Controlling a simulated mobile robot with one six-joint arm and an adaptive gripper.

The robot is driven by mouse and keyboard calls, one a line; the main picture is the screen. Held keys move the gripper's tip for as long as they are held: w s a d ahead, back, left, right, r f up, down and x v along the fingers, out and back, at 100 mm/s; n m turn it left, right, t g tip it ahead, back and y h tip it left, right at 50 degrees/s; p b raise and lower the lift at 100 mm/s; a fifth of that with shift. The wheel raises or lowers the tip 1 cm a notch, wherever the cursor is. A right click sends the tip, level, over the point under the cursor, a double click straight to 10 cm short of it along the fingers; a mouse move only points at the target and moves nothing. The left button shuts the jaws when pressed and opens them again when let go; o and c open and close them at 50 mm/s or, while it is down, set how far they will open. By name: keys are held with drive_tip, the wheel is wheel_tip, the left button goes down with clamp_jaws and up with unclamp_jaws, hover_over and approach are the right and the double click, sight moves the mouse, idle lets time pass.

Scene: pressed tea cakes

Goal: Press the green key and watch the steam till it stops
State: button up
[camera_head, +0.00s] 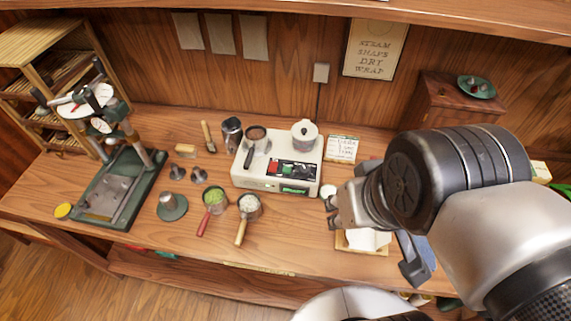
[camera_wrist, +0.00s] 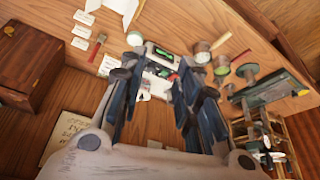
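The white steam machine (camera_head: 240,178) stands mid-table, with a black control panel (camera_head: 292,171) on its front. The panel carries a red part (camera_head: 272,167) and a lit green display (camera_head: 295,190); the green key cannot be told for sure at this size. A lidded silver pot (camera_head: 304,135) and a dark-filled handled cup (camera_head: 257,139) sit on top. No steam shows. My gripper (camera_wrist: 162,62) is open and empty, its fingers spread with the machine seen between and beyond them in the wrist view. In the head view it is right of the machine, apart from it.
Two handled cups, one green-filled (camera_head: 214,197) and one pale-filled (camera_head: 249,205), lie before the machine. A green-based press (camera_head: 118,185) stands left. A tray with white cloth (camera_head: 365,240) is partly behind my gripper. A wooden cabinet (camera_head: 440,107) stands back right.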

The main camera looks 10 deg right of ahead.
clamp_jaws()
idle(1.4)
